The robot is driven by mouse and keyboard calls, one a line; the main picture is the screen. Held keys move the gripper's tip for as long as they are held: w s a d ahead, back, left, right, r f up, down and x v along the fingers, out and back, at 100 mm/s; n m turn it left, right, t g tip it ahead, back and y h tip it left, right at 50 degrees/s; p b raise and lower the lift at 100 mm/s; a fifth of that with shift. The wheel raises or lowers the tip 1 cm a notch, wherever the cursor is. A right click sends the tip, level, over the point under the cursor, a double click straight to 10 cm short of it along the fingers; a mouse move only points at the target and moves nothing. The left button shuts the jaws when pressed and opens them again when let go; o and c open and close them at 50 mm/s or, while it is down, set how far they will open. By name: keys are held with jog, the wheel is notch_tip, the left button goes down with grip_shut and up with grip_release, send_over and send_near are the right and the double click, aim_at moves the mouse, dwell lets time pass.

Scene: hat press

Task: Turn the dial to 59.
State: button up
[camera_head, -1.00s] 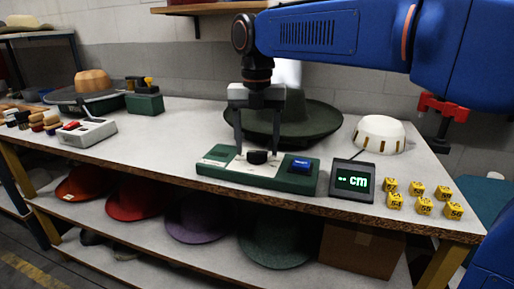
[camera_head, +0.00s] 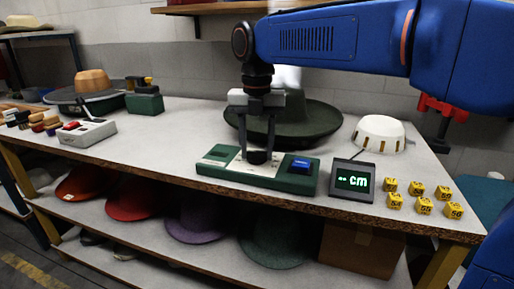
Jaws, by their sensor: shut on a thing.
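A black dial (camera_head: 257,157) sits on the pale plate of a green base (camera_head: 225,174) near the table's front edge. My gripper (camera_head: 257,151) points straight down over it, with its two dark fingers closed in on the dial's sides. The fingers hide part of the dial, and I cannot read a pointer or scale. A blue button (camera_head: 301,165) is on the right part of the base. A small display (camera_head: 352,180) right of the base shows "-- cm" in green, with no number.
Several yellow numbered cubes (camera_head: 423,205) lie at the table's right end. A white dome (camera_head: 379,133) stands behind the display. A dark green hat (camera_head: 310,122) lies behind my gripper. A grey device (camera_head: 88,132) is at the left.

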jog(key=m, duration=0.7)
jog(key=shift+m, duration=0.4)
jog(key=m, duration=0.4)
jog(key=shift+m, duration=0.3)
jog(key=m, duration=0.3)
jog(key=shift+m, duration=0.3)
jog(key=m, duration=0.3)
jog(key=shift+w+m, duration=0.1)
jog(key=shift+m, duration=0.2)
jog(key=m, duration=0.3)
jog(key=shift+m, duration=0.3)
jog(key=m, duration=0.6)
jog(key=shift+m, duration=0.4)
